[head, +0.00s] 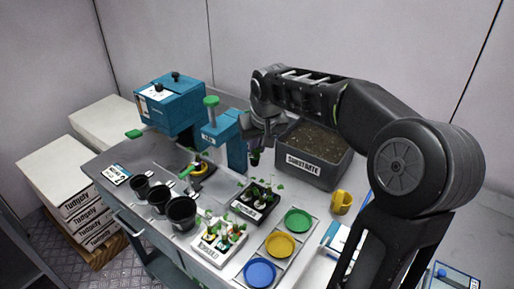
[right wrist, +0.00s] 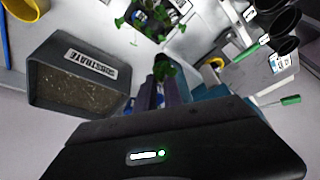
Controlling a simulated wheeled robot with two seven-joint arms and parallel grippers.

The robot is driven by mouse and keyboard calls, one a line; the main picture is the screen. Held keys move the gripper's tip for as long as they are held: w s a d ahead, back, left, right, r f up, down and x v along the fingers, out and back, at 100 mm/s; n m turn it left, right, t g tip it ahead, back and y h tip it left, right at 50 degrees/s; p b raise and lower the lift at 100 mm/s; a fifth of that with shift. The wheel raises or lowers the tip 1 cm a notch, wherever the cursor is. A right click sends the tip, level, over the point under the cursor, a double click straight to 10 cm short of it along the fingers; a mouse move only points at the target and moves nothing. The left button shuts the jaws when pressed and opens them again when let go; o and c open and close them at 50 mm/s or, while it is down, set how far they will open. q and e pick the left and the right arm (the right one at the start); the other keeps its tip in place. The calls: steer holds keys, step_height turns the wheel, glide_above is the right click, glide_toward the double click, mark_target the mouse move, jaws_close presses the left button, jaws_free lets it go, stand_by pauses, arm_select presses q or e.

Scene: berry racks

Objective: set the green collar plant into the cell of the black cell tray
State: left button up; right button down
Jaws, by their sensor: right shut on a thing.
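My right gripper (head: 257,145) is shut on a small plant (head: 255,158) with green leaves and a dark lower part. It holds the plant in the air above and behind the black cell tray (head: 236,208). In the right wrist view, the plant (right wrist: 165,69) shows at the fingertips of the gripper (right wrist: 162,84), and the tray (right wrist: 184,7) lies beyond it, apart from it. The collar's colour is too small to make out. Several green plants stand in the black tray and partly hide its cells. My left gripper is not in view.
A grey substrate bin (head: 318,178) stands right of the held plant, and a teal device (head: 228,135) stands left. A white tray (head: 207,250) with plants, coloured dishes (head: 280,244), black pots (head: 182,213) and a yellow mug (head: 342,202) stand around the black tray.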

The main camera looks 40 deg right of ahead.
mark_target(258, 156)
steer(key=shift+f, duration=0.1)
stand_by(0.3)
steer(key=shift+f+b, duration=2.45)
steer(key=shift+f, duration=0.8)
steer(key=shift+f+b, duration=2.45)
steer(key=shift+f, duration=0.5)
steer(key=c, duration=1.4)
jaws_free()
steer(key=shift+r, duration=0.1)
steer(key=shift+r+p, duration=3.3)
steer(key=shift+r, duration=1.15)
steer(key=shift+f, duration=0.1)
